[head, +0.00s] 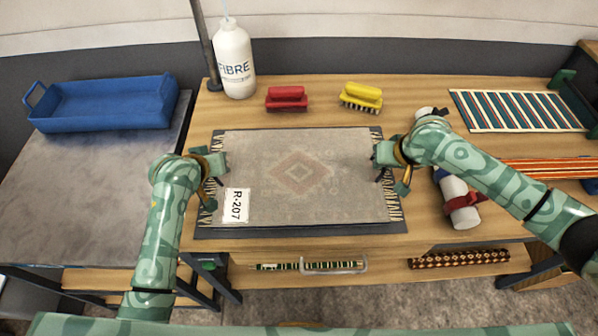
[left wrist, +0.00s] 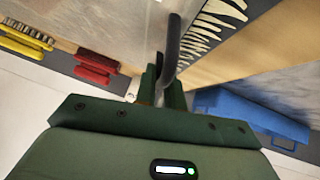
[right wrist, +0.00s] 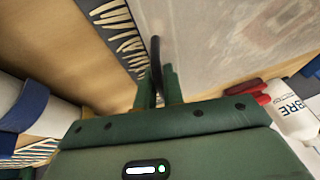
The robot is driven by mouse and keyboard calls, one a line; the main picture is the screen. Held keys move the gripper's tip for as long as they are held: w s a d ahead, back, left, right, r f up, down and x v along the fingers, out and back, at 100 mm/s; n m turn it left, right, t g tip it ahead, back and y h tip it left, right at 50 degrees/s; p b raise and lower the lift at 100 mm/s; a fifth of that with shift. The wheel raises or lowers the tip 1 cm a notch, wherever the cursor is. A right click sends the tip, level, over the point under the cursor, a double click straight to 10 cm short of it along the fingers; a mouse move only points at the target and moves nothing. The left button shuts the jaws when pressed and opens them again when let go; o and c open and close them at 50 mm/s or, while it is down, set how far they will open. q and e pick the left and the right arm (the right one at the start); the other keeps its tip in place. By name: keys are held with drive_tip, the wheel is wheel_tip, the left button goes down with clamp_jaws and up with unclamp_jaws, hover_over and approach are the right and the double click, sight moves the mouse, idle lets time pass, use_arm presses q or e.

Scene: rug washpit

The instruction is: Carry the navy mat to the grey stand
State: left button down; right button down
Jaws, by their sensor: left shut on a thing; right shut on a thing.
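The navy mat (head: 300,230) shows as a dark border around a pale, fringed rug (head: 300,200) with a faded diamond and an R-207 label. It is level over the wooden bench; I cannot tell whether it touches the bench top. My left gripper (head: 217,165) is shut on a dark handle at the mat's left edge, and the handle shows in the left wrist view (left wrist: 172,50). My right gripper (head: 384,155) is shut on a matching handle at the right edge, seen in the right wrist view (right wrist: 156,65). The grey stand (head: 80,190) is at the left.
A blue tray (head: 105,103) occupies the stand's back; its front is clear. A FIBRE bottle (head: 234,60), a pole (head: 205,40), a red brush (head: 286,98) and a yellow brush (head: 361,96) stand behind the mat. A strapped white roll (head: 457,200) lies right of it.

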use_arm(q)
drive_tip(key=shift+r, duration=0.1)
use_arm(e)
drive_tip(key=shift+r, duration=0.1)
